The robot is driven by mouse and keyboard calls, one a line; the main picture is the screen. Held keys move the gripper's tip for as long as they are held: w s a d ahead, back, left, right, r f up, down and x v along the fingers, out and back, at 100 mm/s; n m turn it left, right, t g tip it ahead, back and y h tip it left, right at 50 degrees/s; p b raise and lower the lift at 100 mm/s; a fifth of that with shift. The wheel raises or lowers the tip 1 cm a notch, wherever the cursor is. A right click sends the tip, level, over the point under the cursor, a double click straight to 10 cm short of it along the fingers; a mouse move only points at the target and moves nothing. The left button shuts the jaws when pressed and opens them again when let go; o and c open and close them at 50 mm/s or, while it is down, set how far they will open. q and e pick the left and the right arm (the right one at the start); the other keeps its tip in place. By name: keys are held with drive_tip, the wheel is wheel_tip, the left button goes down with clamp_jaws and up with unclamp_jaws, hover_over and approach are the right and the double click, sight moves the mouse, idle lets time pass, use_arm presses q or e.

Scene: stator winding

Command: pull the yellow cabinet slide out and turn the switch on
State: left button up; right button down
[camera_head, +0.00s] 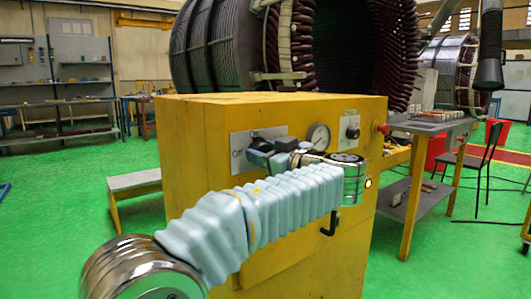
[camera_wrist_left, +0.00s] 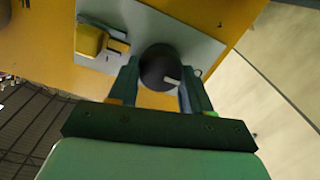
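The yellow cabinet (camera_head: 190,140) stands in the middle, with a grey Off/On plate (camera_head: 238,153) on its front. In the left wrist view, a round black switch knob (camera_wrist_left: 158,67) with a white mark sits on the plate. My left gripper (camera_head: 268,150) reaches to this plate. In the wrist view its two fingers (camera_wrist_left: 160,82) flank the knob, with no clear gap at either side. The lower cabinet front (camera_head: 280,262) carries a black handle (camera_head: 330,222). My arm covers much of this front, so I cannot tell how far the slide stands out. My right gripper is not in view.
A round gauge (camera_head: 319,136), a second knob (camera_head: 352,132) and a red button (camera_head: 384,129) are right of the plate. A side table (camera_head: 430,125) and chair (camera_head: 484,158) stand right. A low step (camera_head: 135,182) is left; green floor is open.

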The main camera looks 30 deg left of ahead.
use_arm(q)
drive_tip(key=c, duration=0.5)
